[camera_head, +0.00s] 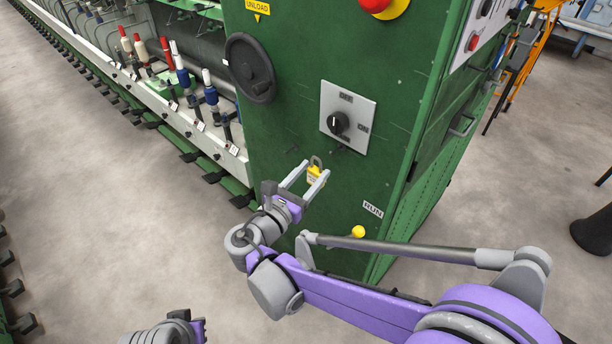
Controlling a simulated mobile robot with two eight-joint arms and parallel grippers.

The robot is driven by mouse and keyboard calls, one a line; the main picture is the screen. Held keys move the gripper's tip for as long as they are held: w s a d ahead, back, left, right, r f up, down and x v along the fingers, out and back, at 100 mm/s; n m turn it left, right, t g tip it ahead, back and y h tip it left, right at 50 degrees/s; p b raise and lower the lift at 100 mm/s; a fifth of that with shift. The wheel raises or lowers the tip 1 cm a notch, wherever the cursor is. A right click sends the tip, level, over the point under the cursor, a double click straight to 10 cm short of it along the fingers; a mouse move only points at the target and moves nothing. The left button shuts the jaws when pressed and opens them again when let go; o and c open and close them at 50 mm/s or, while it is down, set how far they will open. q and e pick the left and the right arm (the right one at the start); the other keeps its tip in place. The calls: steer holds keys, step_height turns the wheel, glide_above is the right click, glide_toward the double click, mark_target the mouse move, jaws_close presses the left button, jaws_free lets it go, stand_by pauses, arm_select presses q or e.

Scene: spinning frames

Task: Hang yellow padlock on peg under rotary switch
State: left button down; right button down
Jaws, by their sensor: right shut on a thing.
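The yellow padlock (315,177) is between the fingertips of my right gripper (312,172), which is shut on it. Its shackle points up, and it is held in front of the green panel. The rotary switch (338,123) is a black knob on a grey plate (362,112), above and to the right of the padlock. A small dark peg-like shape (333,149) shows just under the plate; it is too small to make out well. The padlock appears apart from it, lower and to the left. Part of my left gripper (198,329) shows at the bottom edge; its fingers cannot be made out.
The green cabinet (290,130) carries a black handwheel (250,68), a red stop button (374,4) and a RUN label (373,209). A yellow knob (358,231) shows below the label. Spindles with bobbins (180,70) line the machine at left. The floor at left is clear.

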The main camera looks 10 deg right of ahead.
steer(key=shift+w+d+f, duration=0.25)
steer(key=shift+w+d, duration=0.5)
steer(key=shift+d, duration=0.25)
steer(key=shift+w+d+f, duration=0.3)
steer(key=shift+w+d, duration=0.5)
steer(key=shift+d, duration=0.15)
steer(key=shift+w+d+f, duration=0.25)
steer(key=shift+w+d, duration=0.5)
steer(key=shift+d, duration=0.25)
steer(key=shift+c, duration=0.9)
jaws_free()
steer(key=shift+b, duration=0.3)
